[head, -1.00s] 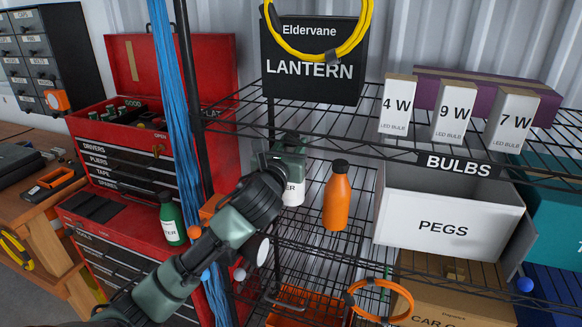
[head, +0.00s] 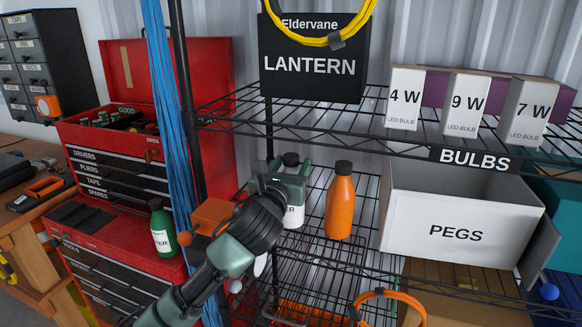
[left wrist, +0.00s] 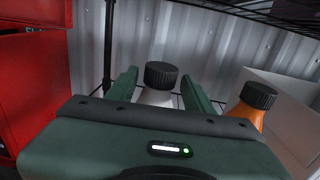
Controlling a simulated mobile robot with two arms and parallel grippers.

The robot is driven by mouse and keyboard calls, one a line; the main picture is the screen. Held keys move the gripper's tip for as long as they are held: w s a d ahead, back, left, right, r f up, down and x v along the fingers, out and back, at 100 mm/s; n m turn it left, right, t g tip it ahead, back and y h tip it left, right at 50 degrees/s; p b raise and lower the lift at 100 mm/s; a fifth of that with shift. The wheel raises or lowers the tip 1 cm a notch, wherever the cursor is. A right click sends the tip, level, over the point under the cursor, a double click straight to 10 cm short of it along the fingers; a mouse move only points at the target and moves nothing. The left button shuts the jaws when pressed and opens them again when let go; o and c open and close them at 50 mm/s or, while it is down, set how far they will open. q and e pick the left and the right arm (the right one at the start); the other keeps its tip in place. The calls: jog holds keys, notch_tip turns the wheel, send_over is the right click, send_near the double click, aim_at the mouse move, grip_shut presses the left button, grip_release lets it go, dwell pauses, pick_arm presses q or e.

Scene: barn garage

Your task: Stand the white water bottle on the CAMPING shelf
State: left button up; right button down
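The white water bottle (head: 291,215) with a black cap stands upright on the wire middle shelf (head: 318,190), left of an orange bottle (head: 340,208). Its lower label shows in the head view; the gripper hides part of its upper body. My left gripper (head: 286,178) is around its upper part, one finger on each side. In the left wrist view the white bottle's cap (left wrist: 161,75) rises between the fingers, which look spread with slim gaps beside the bottle. My right gripper is not in view. The CAMPING sign is not in view.
A LANTERN box (head: 312,65) and bulb boxes stand on the shelf above. A PEGS bin (head: 455,225) is right of the orange bottle. A green bottle (head: 162,228) stands on the red tool chest. A black rack post (head: 186,110) and blue cables are close left of my arm.

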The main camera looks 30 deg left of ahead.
pick_arm(q)
jog(key=shift+s, duration=0.1)
jog(key=shift+s, duration=0.2)
jog(key=p+v, duration=0.2)
jog(key=v, duration=0.9)
jog(key=shift+s+p, duration=0.2)
jog(key=shift+p, duration=0.1)
jog(key=shift+d, duration=0.15)
